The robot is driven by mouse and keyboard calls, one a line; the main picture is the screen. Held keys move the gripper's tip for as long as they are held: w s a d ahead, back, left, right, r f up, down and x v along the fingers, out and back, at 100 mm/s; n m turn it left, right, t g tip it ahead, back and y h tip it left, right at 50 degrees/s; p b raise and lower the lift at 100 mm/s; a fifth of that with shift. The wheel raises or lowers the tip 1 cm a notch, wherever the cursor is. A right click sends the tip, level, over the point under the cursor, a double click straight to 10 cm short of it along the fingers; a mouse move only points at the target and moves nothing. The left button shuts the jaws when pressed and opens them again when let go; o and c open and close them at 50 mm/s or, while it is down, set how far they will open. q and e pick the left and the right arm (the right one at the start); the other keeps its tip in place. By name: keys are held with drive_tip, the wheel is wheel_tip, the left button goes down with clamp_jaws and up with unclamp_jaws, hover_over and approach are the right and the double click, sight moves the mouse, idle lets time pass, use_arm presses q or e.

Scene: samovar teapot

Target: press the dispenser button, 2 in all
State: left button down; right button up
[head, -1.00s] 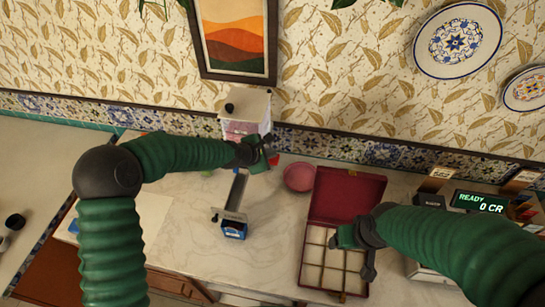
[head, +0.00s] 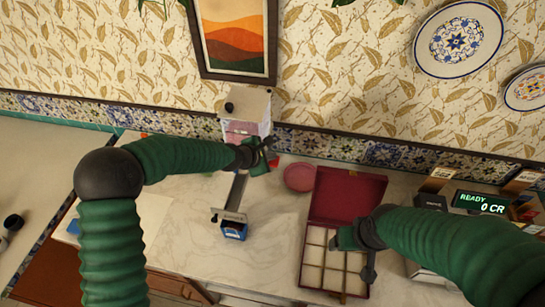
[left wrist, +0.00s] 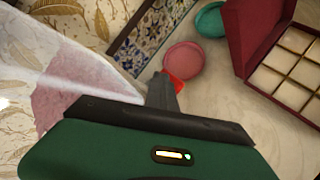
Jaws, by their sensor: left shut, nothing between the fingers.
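The dispenser (head: 246,112), a pinkish clear-sided box with a pale top and a black knob, stands against the back wall. In the left wrist view its pink, clear side (left wrist: 62,98) fills the left. My left gripper (head: 266,152) is shut and empty at the dispenser's front right. A small red part (left wrist: 176,90), possibly the button, shows beside the fingertips in the left wrist view; I cannot tell whether they touch.
A grey chute (head: 236,193) runs down to a blue container (head: 234,231). A pink round dish (head: 299,177) lies right of the dispenser. An open dark-red box (head: 345,195) with pale compartments lies at centre right. A display (head: 481,202) reads "READY 0 CR".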

sight(270, 162)
use_arm(q)
drive_tip(key=shift+f, duration=0.25)
drive_tip(key=shift+r, duration=0.1)
drive_tip(key=shift+r+p, duration=1.15)
drive_tip(key=shift+r, duration=0.5)
drive_tip(key=shift+r, duration=0.1)
drive_tip(key=shift+w+r+p, duration=0.1)
drive_tip(key=shift+r+p, duration=0.15)
drive_tip(key=shift+p, duration=0.05)
wheel_tip(270, 162, up, 4)
drive_tip(key=p, duration=0.3)
drive_tip(key=shift+r, duration=0.15)
